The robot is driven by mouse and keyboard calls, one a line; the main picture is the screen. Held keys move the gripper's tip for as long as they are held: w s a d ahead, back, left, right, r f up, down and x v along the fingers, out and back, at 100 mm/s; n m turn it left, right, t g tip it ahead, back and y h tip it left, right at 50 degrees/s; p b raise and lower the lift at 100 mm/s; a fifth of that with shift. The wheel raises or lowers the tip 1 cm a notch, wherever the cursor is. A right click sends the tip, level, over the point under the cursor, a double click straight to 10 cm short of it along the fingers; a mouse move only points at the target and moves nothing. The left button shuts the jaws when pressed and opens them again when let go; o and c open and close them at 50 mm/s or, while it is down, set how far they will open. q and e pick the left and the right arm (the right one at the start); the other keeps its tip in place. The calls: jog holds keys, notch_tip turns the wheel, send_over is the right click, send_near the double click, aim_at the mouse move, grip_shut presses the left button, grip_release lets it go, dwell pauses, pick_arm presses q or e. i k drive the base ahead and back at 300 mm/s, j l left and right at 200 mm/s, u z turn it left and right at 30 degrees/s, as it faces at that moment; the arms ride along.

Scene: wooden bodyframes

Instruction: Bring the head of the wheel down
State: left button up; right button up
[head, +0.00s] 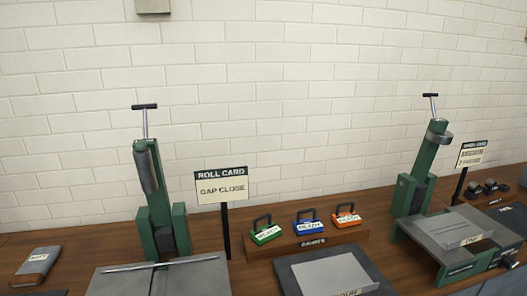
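Two green machines with T-handled screws on top stand on the wooden bench. The right machine (422,165) has a short grey round part (440,137) high on its tilted-looking column, well above a grey flat plate (456,228) on its base. The left machine (160,215) carries a long grey roller (147,168) on its column, above a grey sheet with a rod across it. The card by the right machine (471,154) is too small to read surely. Which machine is the wheel I cannot tell for certain. Neither of my grippers is in view.
A sign (221,187) reads "ROLL CARD, GAP CLOSE". Green (266,234), blue (309,227) and orange (346,219) handled blocks sit on a wooden stand between the machines. A dark mat with a grey sheet (331,274) lies in front.

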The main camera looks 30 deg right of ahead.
aim_at(436, 134)
jog(key=z, duration=1.9)
jog(key=i+l+z, duration=0.1)
jog(key=i+l, duration=0.3)
jog(key=l, duration=0.2)
jog(key=i+l, duration=0.4)
jog(key=l, duration=0.15)
jog(key=z, duration=0.05)
